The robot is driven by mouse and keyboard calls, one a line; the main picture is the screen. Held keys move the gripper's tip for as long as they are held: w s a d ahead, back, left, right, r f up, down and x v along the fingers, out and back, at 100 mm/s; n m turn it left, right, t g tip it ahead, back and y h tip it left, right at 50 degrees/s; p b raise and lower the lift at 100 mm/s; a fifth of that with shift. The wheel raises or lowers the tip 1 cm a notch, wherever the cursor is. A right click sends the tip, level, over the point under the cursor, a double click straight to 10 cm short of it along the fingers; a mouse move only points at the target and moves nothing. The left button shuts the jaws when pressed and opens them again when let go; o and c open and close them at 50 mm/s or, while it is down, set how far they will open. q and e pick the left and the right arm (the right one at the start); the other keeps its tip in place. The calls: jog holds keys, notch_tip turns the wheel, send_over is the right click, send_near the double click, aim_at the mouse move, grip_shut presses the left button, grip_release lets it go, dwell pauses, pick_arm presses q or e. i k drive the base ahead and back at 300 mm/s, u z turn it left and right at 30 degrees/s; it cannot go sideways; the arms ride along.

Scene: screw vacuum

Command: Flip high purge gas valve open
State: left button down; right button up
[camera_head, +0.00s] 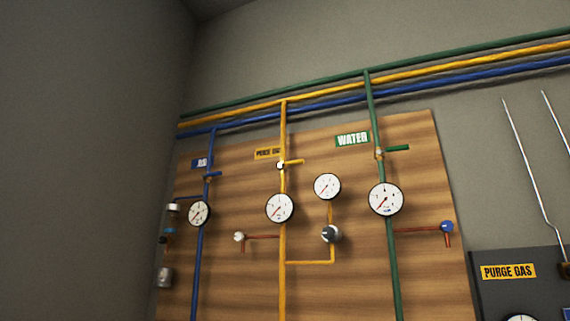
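A yellow pipe (284,235) runs vertically down a wooden board, beneath a yellow label (268,154) partly hidden by the pipe that reads as purge gas. High on this pipe is a valve with a yellow handle (295,162). The handle points right, across the pipe. A white gauge (279,208) sits below it on the same pipe. A dark knob (331,234) and another gauge (327,186) sit to the right on a yellow side branch. Neither of my grippers is in view.
A green water pipe (391,260) with a green handle (398,148) stands to the right, and a blue pipe (200,260) with a blue handle (213,174) to the left. A dark panel labelled PURGE GAS (509,271) is at the lower right. A grey wall (80,160) fills the left.

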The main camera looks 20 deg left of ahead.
aim_at(280, 165)
jog(key=z, duration=0.75)
jog(key=i, duration=0.7)
jog(key=u, duration=0.7)
